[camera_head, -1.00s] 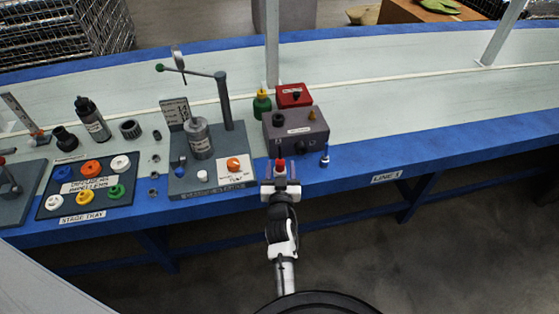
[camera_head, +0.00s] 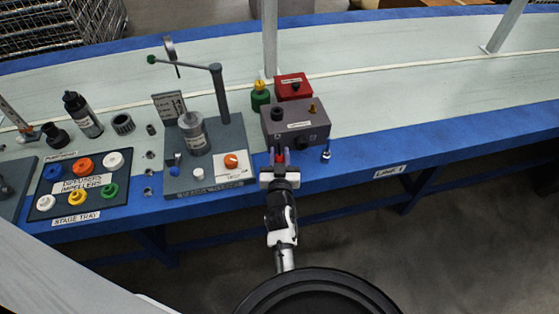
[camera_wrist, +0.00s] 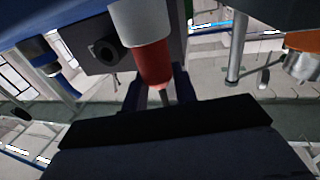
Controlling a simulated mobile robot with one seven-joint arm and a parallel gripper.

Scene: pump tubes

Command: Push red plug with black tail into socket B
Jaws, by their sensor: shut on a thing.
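The red plug (camera_head: 280,158) is between the fingers of my gripper (camera_head: 279,168), right at the front face of the grey socket box (camera_head: 284,127). In the wrist view the red plug (camera_wrist: 153,62) has a pale grey end at the top and a thin stem toward the fingers (camera_wrist: 158,88). My gripper is shut on it. The box face (camera_wrist: 88,38) shows one open dark round socket (camera_wrist: 104,52) to the left of the plug. Socket letters are unreadable.
A red box (camera_head: 293,87) and a green-and-yellow bottle (camera_head: 260,95) stand behind. A grey pump stand (camera_head: 234,134) is close on the left, beside a stage tray (camera_head: 117,190).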

